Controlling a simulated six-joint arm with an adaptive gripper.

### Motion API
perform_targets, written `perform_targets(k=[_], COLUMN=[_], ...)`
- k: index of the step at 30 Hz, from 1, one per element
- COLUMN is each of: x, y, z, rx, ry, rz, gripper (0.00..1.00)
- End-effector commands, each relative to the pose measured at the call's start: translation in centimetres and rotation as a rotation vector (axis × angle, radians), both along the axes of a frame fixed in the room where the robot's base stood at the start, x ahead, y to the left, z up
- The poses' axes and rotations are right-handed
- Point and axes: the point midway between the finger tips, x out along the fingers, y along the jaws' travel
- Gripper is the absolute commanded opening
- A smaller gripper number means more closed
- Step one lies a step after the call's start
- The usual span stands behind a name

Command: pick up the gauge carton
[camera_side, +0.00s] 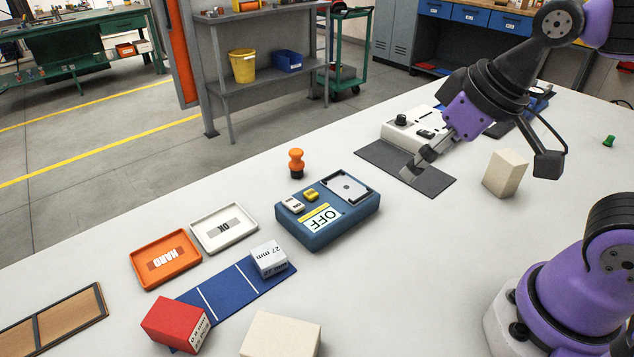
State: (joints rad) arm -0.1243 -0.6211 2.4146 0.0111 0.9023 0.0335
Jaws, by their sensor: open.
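My gripper (480,169) is open and empty at the upper right, its two fingers spread wide. In the picture its left fingertip lies over a dark grey mat and its right one is just right of a plain cream block (505,174). I cannot tell its height or whether it touches anything. No box reads as a gauge carton. A white box marked 27 mm (269,260) sits on the right end of a blue strip (228,294). A red box with a 0.8 mm label (172,322) lies at the strip's left end. Another cream block (281,336) is cut by the bottom edge.
A blue device marked OFF (325,213) stands mid-table, with an orange knob (296,163) behind it. An orange HARD tray (165,260) and a white OK tray (223,228) lie left. A white device (416,128) stands behind the mat (432,184). The table centre right is clear.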

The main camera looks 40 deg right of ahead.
Motion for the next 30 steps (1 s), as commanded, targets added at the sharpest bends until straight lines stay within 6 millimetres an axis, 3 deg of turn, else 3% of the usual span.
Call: perform_targets(k=[6, 9, 13, 18, 24, 30], x=[2.4, 1.9, 0.3, -0.8, -0.4, -0.2], y=[10.8, 15.9, 20.7, 23.1, 23.4, 23.6], z=[-1.8, -3.5, -5.5, -7.4, -10.6, -12.4], rx=[-0.022, -0.052, -0.090, -0.115, -0.116, -0.115], ry=[0.155, 0.211, 0.258, 0.279, 0.282, 0.280], rz=[0.275, 0.382, 0.476, 0.522, 0.524, 0.523], gripper=[1.00, 1.00, 1.00, 1.00, 1.00, 1.00])
